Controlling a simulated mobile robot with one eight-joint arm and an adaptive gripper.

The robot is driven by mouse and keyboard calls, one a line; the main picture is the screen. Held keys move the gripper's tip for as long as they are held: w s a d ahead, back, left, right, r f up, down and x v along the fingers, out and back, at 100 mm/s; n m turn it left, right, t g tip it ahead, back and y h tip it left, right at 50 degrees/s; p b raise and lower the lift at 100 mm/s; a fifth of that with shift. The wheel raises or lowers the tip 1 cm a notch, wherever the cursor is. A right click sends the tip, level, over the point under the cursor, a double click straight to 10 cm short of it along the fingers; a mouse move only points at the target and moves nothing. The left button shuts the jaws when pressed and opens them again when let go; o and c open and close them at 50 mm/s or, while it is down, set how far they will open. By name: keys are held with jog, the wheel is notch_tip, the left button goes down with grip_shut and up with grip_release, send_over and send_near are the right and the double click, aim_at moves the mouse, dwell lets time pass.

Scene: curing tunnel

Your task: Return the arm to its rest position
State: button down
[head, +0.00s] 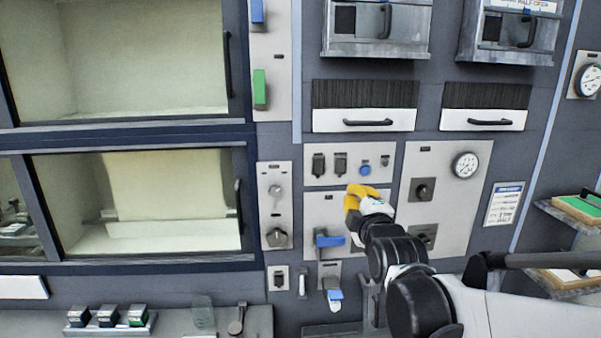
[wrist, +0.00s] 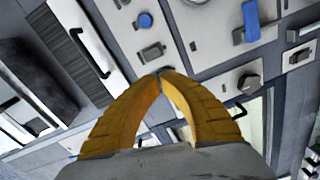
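My arm reaches in from the lower right of the head view. My gripper (head: 357,190) has yellow fingers and is in front of the control panels, just below the round blue button (head: 365,170). In the wrist view my gripper (wrist: 163,73) has its two fingertips together, with nothing seen between them. The blue button (wrist: 145,20) and a toggle switch (wrist: 152,52) show beyond the tips. A gap to the panel cannot be judged exactly. My wrist and fingers hide part of the panel behind them.
A blue lever handle (head: 329,240) is just below left of my gripper. A gauge panel (head: 447,160) with knobs is to the right. White drawers (head: 365,120) are above, glass-fronted chambers (head: 150,195) at left. Shelves (head: 575,212) stick out at far right.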

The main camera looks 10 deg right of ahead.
jog(key=s+f+m+g+b, duration=1)
jog(key=s+f+m+b, duration=0.3)
jog(key=s+f, duration=1.6)
notch_tip(320, 180, down, 2)
jog(key=shift+s+d+f+m, duration=0.25)
jog(key=shift+s+m, duration=0.1)
jog(key=shift+m, duration=0.75)
